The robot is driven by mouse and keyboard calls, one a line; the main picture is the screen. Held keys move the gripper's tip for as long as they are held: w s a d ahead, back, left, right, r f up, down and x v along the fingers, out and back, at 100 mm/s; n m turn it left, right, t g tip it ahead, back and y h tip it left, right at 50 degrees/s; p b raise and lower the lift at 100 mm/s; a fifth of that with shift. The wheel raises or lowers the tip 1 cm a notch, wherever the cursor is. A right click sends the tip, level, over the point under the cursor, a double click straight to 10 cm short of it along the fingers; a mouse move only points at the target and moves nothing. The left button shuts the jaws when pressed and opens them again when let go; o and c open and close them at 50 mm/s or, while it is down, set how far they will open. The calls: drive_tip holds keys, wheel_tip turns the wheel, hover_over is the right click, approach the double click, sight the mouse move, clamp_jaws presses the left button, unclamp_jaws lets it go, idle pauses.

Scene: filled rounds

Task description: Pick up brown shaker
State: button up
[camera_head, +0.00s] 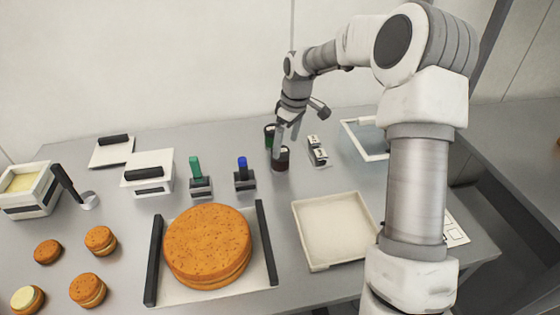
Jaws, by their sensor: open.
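A dark brown shaker (281,160) stands upright on the grey table, near the middle of the head view. My gripper (285,146) points down over it with its jaws open. One finger appears just in front of or beside the shaker's top. The fingers overlap the shaker in the picture, and I cannot tell whether they touch it.
Small white-and-black blocks (317,151) stand to the right. A cream tray (334,229) lies in front. A green-handled tool (198,178) and a blue-handled tool (244,175) stand left. A large round cake (207,244) rests on a board (184,291).

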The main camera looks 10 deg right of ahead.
sight(279, 160)
wheel_tip(279, 160, down, 3)
drive_tip(key=shift+w+a+r, duration=0.15)
drive_tip(key=shift+r, duration=0.05)
drive_tip(key=f, duration=0.1)
drive_tip(key=a+f, duration=0.1)
drive_tip(key=f, duration=0.3)
drive_tip(key=shift+w+a, duration=0.3)
drive_tip(key=shift+a, duration=0.05)
drive_tip(key=c, duration=1.4)
drive_tip(key=shift+c, duration=0.5)
drive_tip(key=shift+r, duration=0.1)
